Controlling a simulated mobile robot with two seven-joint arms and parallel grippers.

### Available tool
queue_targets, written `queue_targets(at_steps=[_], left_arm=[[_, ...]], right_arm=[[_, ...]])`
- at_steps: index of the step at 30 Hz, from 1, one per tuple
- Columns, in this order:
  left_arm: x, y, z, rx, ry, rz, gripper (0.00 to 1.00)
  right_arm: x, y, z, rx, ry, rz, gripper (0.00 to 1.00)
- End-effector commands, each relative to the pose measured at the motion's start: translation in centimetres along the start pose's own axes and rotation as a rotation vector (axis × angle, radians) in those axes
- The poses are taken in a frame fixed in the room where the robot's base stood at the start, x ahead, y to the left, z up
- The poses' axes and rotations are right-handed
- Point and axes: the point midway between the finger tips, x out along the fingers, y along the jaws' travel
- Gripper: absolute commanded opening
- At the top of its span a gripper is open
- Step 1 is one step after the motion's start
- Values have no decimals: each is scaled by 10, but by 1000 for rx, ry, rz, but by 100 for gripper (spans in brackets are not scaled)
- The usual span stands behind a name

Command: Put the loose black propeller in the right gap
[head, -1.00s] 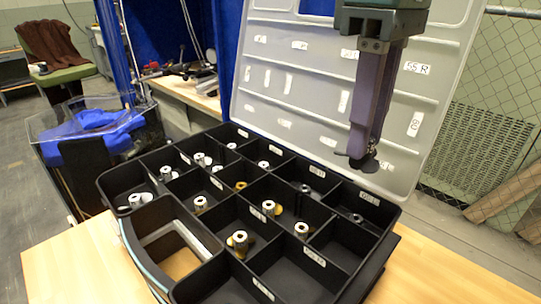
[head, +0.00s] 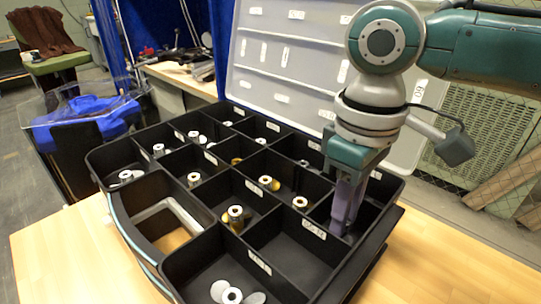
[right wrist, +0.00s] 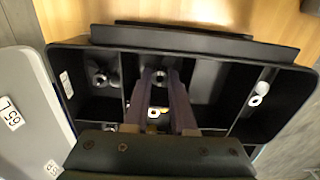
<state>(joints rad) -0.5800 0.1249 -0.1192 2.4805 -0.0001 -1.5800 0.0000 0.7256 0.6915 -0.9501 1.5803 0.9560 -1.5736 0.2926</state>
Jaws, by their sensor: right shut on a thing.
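My right gripper (head: 342,222) reaches down from the upper right into a compartment at the right side of the black divided tray (head: 385,260). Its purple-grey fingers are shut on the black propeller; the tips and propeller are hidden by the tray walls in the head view. In the right wrist view a propeller hub (right wrist: 159,76) shows between the fingertips (right wrist: 161,72). I cannot tell if it touches the compartment floor. An empty compartment (head: 290,245) lies to the front left of the gripper. My left gripper is not in view.
Other compartments hold gold propellers (head: 236,218) and silver propellers (head: 232,295), and a dark one (head: 302,163). The pale lid (head: 270,75) stands open behind. The wooden table (head: 450,265) is clear at the right. A blue item (head: 85,120) is at the left.

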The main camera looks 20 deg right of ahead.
Motion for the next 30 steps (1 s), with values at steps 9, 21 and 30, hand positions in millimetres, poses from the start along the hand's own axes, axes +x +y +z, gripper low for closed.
queue_targets(at_steps=[9,21,30], left_arm=[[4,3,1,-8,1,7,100],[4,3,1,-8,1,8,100],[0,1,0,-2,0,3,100]], right_arm=[[17,0,0,-1,0,1,0],[19,0,0,-1,0,0,36],[6,0,0,0,2,1,36]])
